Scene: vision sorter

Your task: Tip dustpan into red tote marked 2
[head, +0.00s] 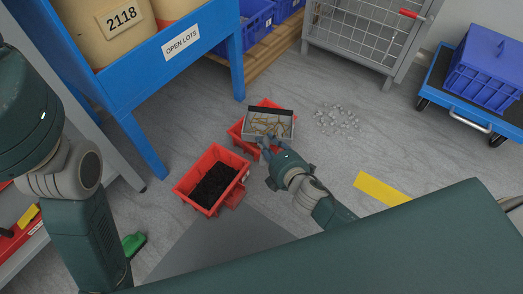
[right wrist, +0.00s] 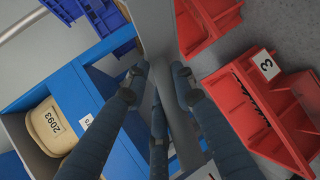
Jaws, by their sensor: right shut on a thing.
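My right gripper (head: 279,150) is shut on the dustpan (head: 254,136), a grey pan with yellow-brown strands in it. In the head view the pan is over a red tote (head: 236,130) and hides most of it; whether they touch is unclear. A second red tote (head: 184,186), filled with black material, stands to the lower left. In the right wrist view my right fingers (right wrist: 158,70) close around the grey dustpan (right wrist: 152,30). A red tote with a "3" card (right wrist: 238,88) shows at right there. No "2" is readable. My left gripper is out of view.
A blue rack (head: 150,62) labelled "OPEN LOTS" stands at upper left. Grey pebbles (head: 336,121) lie on the floor right of the dustpan. A wire cage (head: 362,38) and a blue cart (head: 462,108) stand behind. A green brush (head: 134,243) lies at lower left.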

